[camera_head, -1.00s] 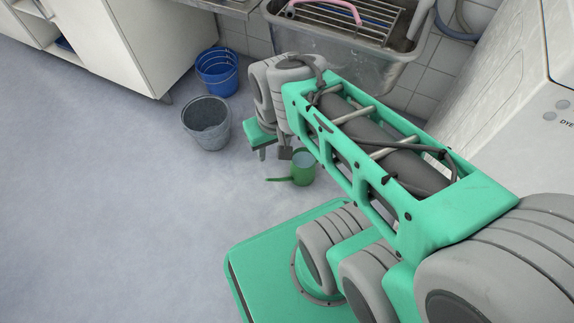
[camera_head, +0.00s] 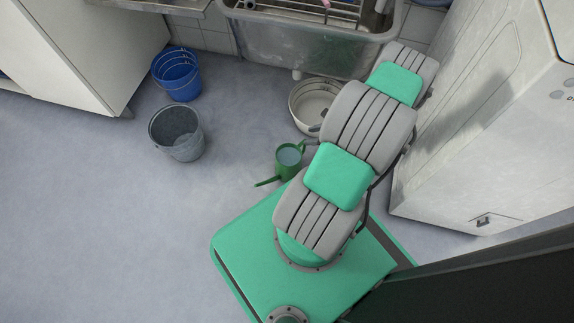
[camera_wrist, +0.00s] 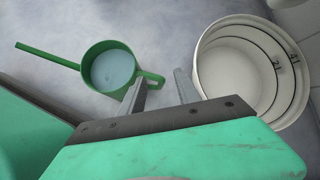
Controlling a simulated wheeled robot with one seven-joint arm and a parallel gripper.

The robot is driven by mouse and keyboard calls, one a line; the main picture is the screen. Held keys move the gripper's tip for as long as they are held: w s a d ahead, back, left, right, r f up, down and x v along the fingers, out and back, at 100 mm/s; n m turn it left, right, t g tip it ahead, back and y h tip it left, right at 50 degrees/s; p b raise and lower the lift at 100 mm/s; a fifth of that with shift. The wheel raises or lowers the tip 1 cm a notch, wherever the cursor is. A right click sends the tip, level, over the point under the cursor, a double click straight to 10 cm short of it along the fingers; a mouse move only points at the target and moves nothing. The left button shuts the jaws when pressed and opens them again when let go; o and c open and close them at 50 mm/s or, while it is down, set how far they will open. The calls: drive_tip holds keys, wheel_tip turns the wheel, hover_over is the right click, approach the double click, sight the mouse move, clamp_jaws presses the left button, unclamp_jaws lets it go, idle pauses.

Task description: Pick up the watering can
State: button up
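The green watering can (camera_head: 289,162) stands upright on the floor beside my base in the head view, its spout pointing left. In the wrist view the watering can (camera_wrist: 98,58) shows light blue-grey inside, with its long spout to the upper left and its handle toward my fingers. My gripper (camera_wrist: 160,79) is open, with two grey fingers apart and nothing clearly held. The handle's end lies by the left fingertip and reaches toward the gap; I cannot tell whether they touch. My gripper is hidden behind my arm in the head view.
A white basin (camera_head: 309,108) stands just right of the can; it also shows close to my right finger in the wrist view (camera_wrist: 214,58). A grey bucket (camera_head: 177,137) and a blue bucket (camera_head: 178,77) stand left. A white machine (camera_head: 468,125) bounds the right. Floor at left is clear.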

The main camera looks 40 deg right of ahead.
drive_tip(key=f+m+b, duration=0.1)
drive_tip(key=f, duration=0.2)
drive_tip(key=f+m+t+b, duration=0.1)
drive_tip(key=f+m+b, duration=0.1)
drive_tip(key=f, duration=0.2)
drive_tip(key=w+f+m+h+b, duration=0.1)
drive_tip(key=f+m, duration=0.1)
drive_tip(key=f, duration=0.2)
drive_tip(key=shift+a+f+t+b, duration=0.1)
drive_tip(key=shift+a+t+b, duration=0.2)
drive_tip(key=shift+w, duration=0.25)
drive_tip(key=shift+c, duration=0.6)
clamp_jaws()
